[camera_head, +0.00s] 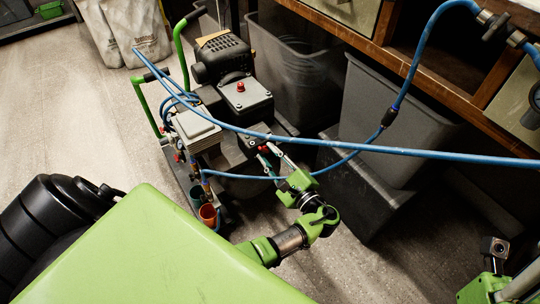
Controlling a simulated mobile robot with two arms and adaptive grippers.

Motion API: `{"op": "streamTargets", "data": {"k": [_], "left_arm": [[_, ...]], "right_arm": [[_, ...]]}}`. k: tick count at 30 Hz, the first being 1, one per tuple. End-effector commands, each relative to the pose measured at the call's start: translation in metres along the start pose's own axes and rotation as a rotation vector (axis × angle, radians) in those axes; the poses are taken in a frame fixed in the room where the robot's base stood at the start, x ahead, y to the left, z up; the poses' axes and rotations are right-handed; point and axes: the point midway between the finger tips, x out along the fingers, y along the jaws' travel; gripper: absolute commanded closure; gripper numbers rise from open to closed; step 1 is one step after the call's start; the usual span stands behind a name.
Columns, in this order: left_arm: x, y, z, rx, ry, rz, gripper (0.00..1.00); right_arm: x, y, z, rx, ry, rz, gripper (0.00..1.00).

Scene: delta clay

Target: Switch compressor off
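The compressor (205,131) stands on the floor left of centre, with green handles, a black motor and a pale grey box on top. A red knob (240,87) sits on top of its black housing. My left gripper (266,161) is at the compressor's right front side, below and right of that red knob. Its two thin fingers look spread apart with nothing held between them. Small red parts show near the fingertips; I cannot tell whether they touch. My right arm shows only partly at the lower right, and its gripper's fingers are not visible.
A blue hose (350,148) runs across the view above my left gripper. Dark grey bins (383,120) stand right of the compressor, beside a wooden workbench (430,82). Whitish sacks (122,30) stand behind at the left. Floor left of the compressor is clear.

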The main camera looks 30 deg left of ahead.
Motion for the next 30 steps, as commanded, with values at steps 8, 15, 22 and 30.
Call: {"op": "streamTargets", "data": {"k": [8,15,22,30], "left_arm": [[-0.002,0.000,0.000,0.000,0.002,0.000,0.76],[-0.032,0.000,-0.001,0.000,0.004,0.001,0.76],[-0.066,0.000,-0.001,0.000,0.002,0.000,0.76],[-0.076,0.000,0.000,0.000,0.000,0.000,0.76]], "right_arm": [[0.000,0.001,0.000,-0.002,0.001,0.003,0.60],[0.000,0.000,0.000,-0.001,-0.001,0.002,0.60],[0.000,0.000,0.000,0.000,-0.002,0.002,0.60],[0.000,0.000,0.000,0.000,-0.002,0.001,0.60]]}}
